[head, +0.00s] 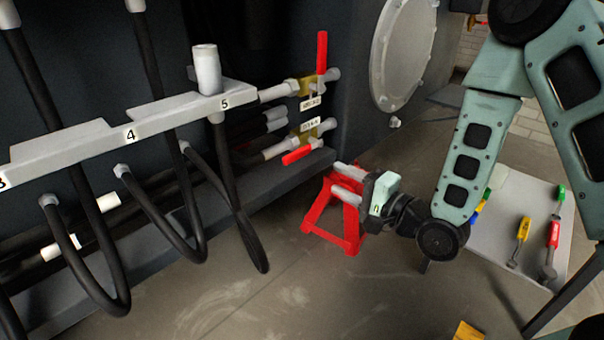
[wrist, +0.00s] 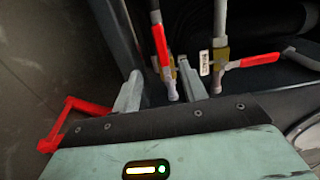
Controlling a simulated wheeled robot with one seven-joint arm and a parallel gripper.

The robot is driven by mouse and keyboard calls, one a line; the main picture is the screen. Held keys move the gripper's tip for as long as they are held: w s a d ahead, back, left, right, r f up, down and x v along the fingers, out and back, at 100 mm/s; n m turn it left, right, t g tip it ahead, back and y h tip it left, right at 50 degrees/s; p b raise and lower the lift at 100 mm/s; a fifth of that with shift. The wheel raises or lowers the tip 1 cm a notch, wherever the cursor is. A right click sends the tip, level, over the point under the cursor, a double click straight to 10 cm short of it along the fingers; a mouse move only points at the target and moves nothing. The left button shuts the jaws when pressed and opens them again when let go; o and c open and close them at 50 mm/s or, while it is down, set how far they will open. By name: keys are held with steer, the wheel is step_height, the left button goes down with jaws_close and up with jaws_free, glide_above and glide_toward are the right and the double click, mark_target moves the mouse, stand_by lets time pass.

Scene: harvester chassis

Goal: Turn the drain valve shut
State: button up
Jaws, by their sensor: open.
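Two valves with yellow bodies and red levers sit on pipes at the chassis side, one above the other; their small labels are too blurred to read surely. The upper valve's red lever (head: 322,52) stands upright, across its pipe; it shows at right in the wrist view (wrist: 262,60). The lower valve's red lever (head: 299,155) lies roughly along its pipe; in the wrist view (wrist: 159,45) it lies beyond my fingers. My gripper (head: 335,178) is open and empty, right of and a little below the lower lever, pointing toward the chassis, apart from both valves.
A red stand (head: 351,232) is on the floor below my gripper. A numbered grey rail (head: 75,140) with black hoses runs at left. A round grey cover (head: 400,45) is right of the valves. A grey table (head: 495,235) with several tools stands at right. Floor at front centre is clear.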

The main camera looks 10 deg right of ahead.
mark_target(297, 157)
steer(key=b+x, duration=0.7)
steer(key=x, duration=0.3)
steer(key=shift+w+a+f, duration=0.15)
steer(key=shift+x, duration=0.8)
jaws_close()
